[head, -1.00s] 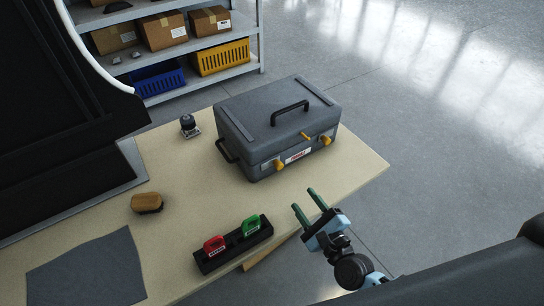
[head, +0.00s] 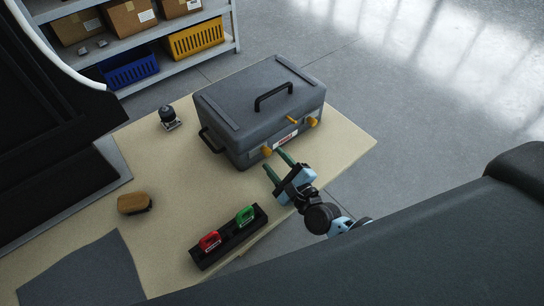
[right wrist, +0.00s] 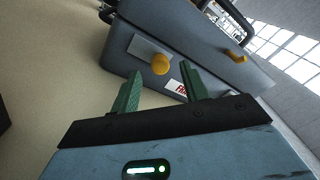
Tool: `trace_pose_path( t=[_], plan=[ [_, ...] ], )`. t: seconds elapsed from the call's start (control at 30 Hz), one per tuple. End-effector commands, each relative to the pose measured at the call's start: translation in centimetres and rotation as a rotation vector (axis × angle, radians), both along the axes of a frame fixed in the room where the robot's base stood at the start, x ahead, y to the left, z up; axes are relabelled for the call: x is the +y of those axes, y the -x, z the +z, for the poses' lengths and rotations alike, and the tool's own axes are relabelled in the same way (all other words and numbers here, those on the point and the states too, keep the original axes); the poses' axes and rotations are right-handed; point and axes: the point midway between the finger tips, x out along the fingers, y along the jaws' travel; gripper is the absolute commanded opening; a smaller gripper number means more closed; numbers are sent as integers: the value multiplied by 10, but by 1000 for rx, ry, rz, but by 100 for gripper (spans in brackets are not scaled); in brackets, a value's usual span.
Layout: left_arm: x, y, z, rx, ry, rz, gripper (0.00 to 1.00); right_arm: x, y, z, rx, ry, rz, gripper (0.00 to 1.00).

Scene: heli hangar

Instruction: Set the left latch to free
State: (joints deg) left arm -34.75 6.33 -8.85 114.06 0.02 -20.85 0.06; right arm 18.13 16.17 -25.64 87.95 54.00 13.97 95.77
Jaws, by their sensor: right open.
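A grey case (head: 250,105) stands closed on the table, its front facing my right arm. The left latch (head: 267,151) is a yellow knob at the left of that front. In the right wrist view the left latch (right wrist: 160,64) is a round yellow knob on a grey plate, beyond the fingertips and between them in the picture. My right gripper (head: 276,162) is open and empty, its green fingers just in front of the left latch. In the right wrist view both fingers of the right gripper (right wrist: 162,82) show apart. The left gripper is not in view.
The right latch (head: 312,121) and a red-and-white label (head: 287,138) are on the case front. A black holder (head: 228,240) with a red tag (head: 210,241) and a green tag (head: 245,215) lies nearby. A brown brush-like block (head: 134,203) and a grey cloth (head: 85,272) lie left.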

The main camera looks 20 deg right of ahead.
Motion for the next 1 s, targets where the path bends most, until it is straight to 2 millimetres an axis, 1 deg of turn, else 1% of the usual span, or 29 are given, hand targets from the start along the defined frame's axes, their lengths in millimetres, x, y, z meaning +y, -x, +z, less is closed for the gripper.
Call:
trace_pose_path(
  t=[0.03, 0.1, 0.2, 0.53, 0.87, 0.9, 1.0],
  plan=[
    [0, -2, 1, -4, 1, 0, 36, 2, -7, 1, -1, 0, 0, 45],
    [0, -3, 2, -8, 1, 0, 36, 4, -13, 0, -1, 0, 0, 45],
    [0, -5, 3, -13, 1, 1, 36, 6, -19, 0, 0, 0, 0, 45],
    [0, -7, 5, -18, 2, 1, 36, 6, -22, 0, 1, 0, 1, 45],
    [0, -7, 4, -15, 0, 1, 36, 6, -22, 0, 0, 0, 0, 2],
    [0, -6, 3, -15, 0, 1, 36, 6, -22, 0, 0, 0, 0, 0],
    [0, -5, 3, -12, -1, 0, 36, 6, -22, 0, 0, 0, 0, 0]
  ],
)
